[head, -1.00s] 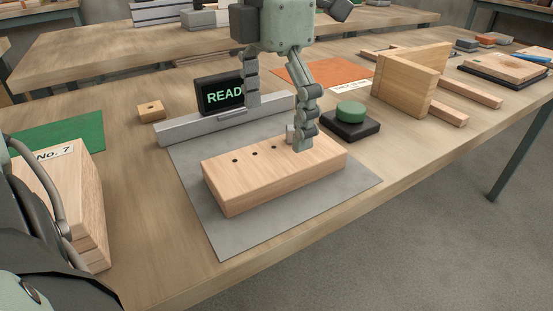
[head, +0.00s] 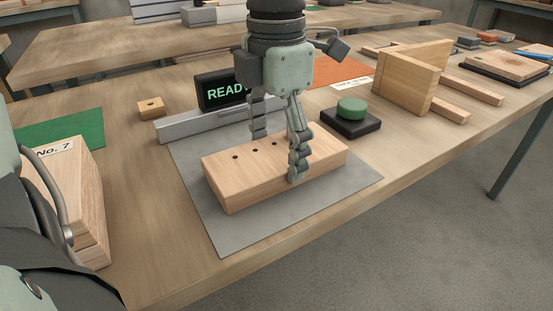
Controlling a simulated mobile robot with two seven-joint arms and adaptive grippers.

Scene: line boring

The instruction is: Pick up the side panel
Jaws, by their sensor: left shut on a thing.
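The side panel (head: 230,178) is a pale wooden block with a row of dark holes along its top. It is over the grey mat (head: 235,238) in the middle of the head view. My left gripper (head: 277,157) comes down over it from above. One finger is against its near long side and the other is behind its far side. My right gripper is not in view.
A metal fence (head: 200,124) and a READY display (head: 222,92) stand behind the panel. A green button on a black base (head: 350,118) is to the right. A stack labelled No. 7 (head: 75,180) is at left. A joined wooden assembly (head: 405,82) stands further right.

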